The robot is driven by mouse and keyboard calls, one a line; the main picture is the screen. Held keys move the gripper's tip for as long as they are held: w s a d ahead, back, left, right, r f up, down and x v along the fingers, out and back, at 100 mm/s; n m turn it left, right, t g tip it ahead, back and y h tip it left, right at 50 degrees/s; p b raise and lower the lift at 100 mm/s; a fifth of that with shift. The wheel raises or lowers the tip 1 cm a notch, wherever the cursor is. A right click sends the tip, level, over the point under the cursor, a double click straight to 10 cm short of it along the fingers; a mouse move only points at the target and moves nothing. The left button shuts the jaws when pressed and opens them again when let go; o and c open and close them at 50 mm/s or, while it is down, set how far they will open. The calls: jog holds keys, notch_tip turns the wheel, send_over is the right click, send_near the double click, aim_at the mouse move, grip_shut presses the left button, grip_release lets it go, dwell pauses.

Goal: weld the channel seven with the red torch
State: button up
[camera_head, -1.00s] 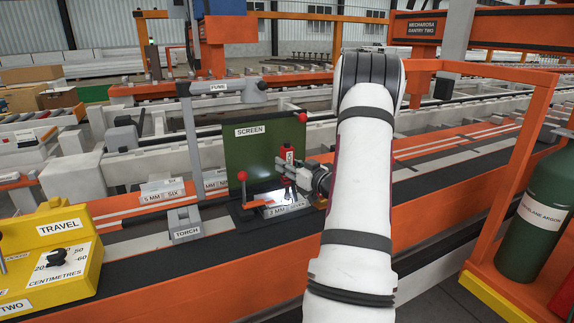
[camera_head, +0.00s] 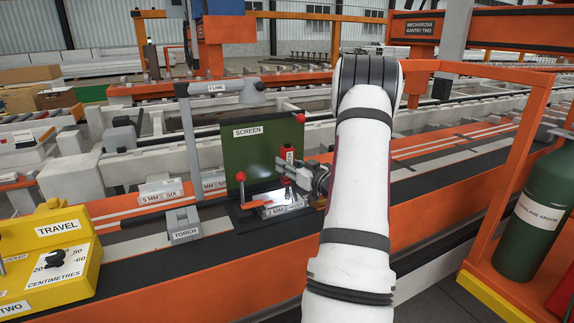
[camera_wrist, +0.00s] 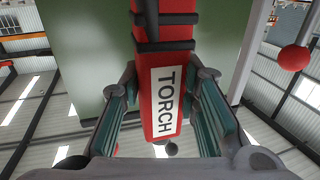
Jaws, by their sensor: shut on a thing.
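My gripper (camera_head: 303,172) is shut on the red torch (camera_head: 287,155), which is upright with its nozzle down over the jig. In the wrist view, the torch (camera_wrist: 165,70) sits between the teal finger pads, its TORCH label facing the camera. Below it a metal channel piece (camera_head: 285,209) lies in the dark jig; its label shows MM, but the rest is too small to read surely. A pale bright patch shows on the piece left of the nozzle. Whether the tip touches the piece cannot be told. The torch stand (camera_head: 186,234) is empty.
The green SCREEN (camera_head: 240,150) stands just behind the torch. A red-knobbed clamp (camera_head: 241,177) stands left of the nozzle, and the FUME arm (camera_head: 225,90) hangs above. Labelled pieces (camera_head: 160,191) lie left. The yellow TRAVEL box (camera_head: 55,255) is at front left, a gas cylinder (camera_head: 545,215) at right.

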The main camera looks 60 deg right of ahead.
jog(key=shift+s+d+p, duration=0.55)
jog(key=shift+d+p, duration=0.15)
jog(key=shift+d, duration=0.2)
jog(key=shift+s+d+p, duration=0.55)
jog(key=shift+d+p, duration=0.1)
jog(key=shift+d, duration=0.25)
dwell(4.9)
jog(key=shift+r, duration=0.1)
notch_tip(320, 180, up, 6)
jog(key=p, duration=0.5)
jog(key=shift+d+r, duration=0.15)
